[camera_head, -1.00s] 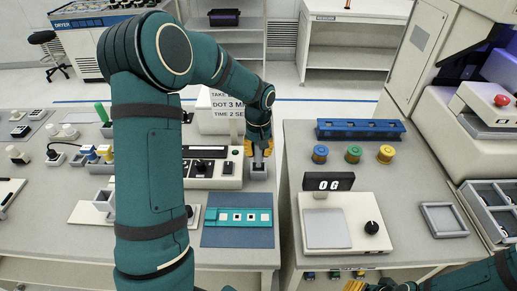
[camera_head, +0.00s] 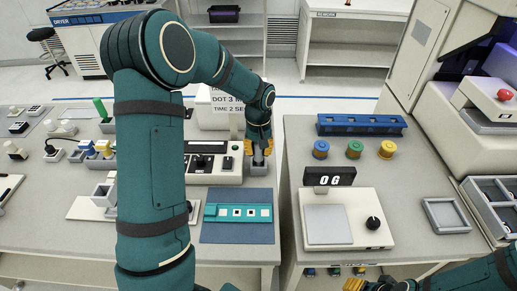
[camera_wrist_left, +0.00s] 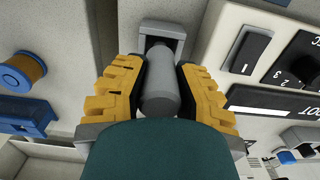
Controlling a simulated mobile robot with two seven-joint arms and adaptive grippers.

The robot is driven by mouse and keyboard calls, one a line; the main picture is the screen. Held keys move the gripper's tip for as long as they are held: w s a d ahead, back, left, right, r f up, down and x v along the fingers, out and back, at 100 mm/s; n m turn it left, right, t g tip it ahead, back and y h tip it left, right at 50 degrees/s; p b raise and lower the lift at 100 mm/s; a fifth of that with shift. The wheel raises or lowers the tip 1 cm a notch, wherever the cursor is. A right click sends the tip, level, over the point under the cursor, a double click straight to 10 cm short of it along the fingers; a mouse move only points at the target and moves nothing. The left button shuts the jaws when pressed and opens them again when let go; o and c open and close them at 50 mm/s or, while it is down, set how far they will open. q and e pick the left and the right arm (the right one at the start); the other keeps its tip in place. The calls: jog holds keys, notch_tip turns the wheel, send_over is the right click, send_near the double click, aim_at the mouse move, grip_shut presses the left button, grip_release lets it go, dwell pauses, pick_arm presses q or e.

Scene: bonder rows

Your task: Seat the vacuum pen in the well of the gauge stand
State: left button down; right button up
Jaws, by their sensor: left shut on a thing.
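My left gripper (camera_head: 258,150) is over the grey gauge stand (camera_head: 259,170), between the white control unit and the bench edge. In the left wrist view its yellow fingers (camera_wrist_left: 158,95) are shut on the vacuum pen, a grey cylinder (camera_wrist_left: 160,92). The pen's far end points into the square, dark opening of the stand (camera_wrist_left: 160,28). The pen's tip is hidden there, so I cannot tell how deep it sits. My right gripper (camera_head: 368,286) is at the bottom edge, mostly cut off.
A teal strip on a blue mat (camera_head: 238,234) lies in front of the stand. The white control unit (camera_head: 215,166) is close on the left. To the right, across a gap, a second bench holds a scale (camera_head: 343,217), colored spools (camera_head: 354,149) and a blue rack (camera_head: 361,125).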

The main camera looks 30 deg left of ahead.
pick_arm(q)
jog(key=shift+f, duration=0.2)
jog(key=shift+f+b, duration=0.35)
jog(key=shift+f, duration=0.05)
jog(key=shift+f, duration=0.3)
jog(key=c, duration=0.8)
grip_release()
jog(key=shift+o, duration=0.2)
notch_tip(320, 180, up, 12)
jog(key=shift+r, duration=0.1)
jog(key=shift+w, duration=0.1)
dwell(0.9)
